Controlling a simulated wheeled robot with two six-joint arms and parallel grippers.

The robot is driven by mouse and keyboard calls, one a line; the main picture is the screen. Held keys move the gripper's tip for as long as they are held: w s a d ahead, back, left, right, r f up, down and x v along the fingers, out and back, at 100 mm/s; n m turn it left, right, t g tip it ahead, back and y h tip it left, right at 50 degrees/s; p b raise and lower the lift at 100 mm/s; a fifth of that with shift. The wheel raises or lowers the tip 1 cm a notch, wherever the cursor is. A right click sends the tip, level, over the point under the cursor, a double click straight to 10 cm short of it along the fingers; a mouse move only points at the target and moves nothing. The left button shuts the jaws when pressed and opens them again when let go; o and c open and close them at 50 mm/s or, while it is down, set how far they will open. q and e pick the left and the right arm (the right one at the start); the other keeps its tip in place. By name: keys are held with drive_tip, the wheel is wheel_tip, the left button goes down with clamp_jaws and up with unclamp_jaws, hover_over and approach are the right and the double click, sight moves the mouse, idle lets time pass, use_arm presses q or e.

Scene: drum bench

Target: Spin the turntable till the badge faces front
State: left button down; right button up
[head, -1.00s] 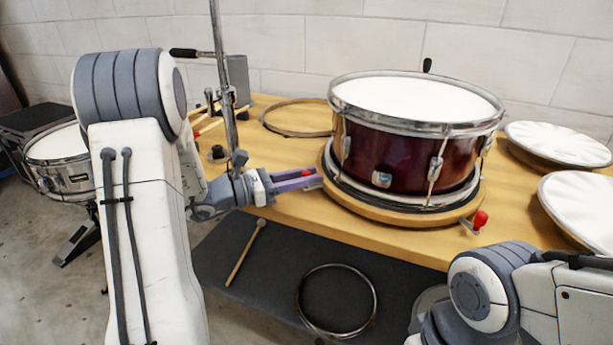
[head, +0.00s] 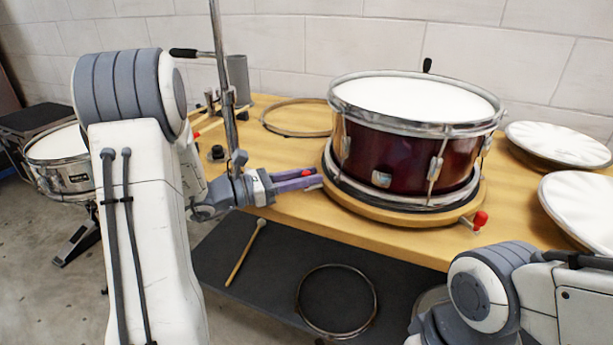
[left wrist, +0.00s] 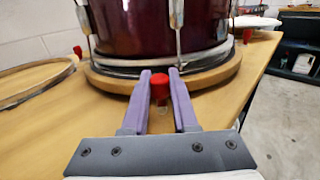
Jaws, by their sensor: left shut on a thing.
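A dark red drum (head: 405,150) with chrome hoops and a white head stands upright on the round wooden turntable (head: 425,217). A small silvery plate (head: 381,180) shows low on the drum's near side; I cannot tell whether it is the badge. My left gripper (head: 307,178) is at the turntable's left edge, its purple fingers shut on a red peg (head: 306,173). In the left wrist view the red peg (left wrist: 160,82) stands between the fingertips, in front of the drum. My right gripper is out of view.
Another red peg (head: 480,220) sticks out at the turntable's front right. A metal stand rod (head: 222,80) rises near my left arm. A mallet (head: 246,252) lies on a lower dark shelf.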

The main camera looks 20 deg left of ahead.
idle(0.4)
use_arm(q)
drive_tip(key=shift+w+a, duration=0.2)
drive_tip(key=shift+w, duration=0.05)
drive_tip(key=w+a+p, duration=0.1)
drive_tip(key=w, duration=0.1)
drive_tip(key=w+a+p, duration=0.1)
drive_tip(key=w+a, duration=0.1)
drive_tip(key=shift+w+a, duration=0.1)
drive_tip(key=shift+w, duration=0.05)
drive_tip(key=shift+w+a, duration=0.15)
drive_tip(key=shift+w, duration=0.15)
drive_tip(key=c, duration=0.7)
unclamp_jaws()
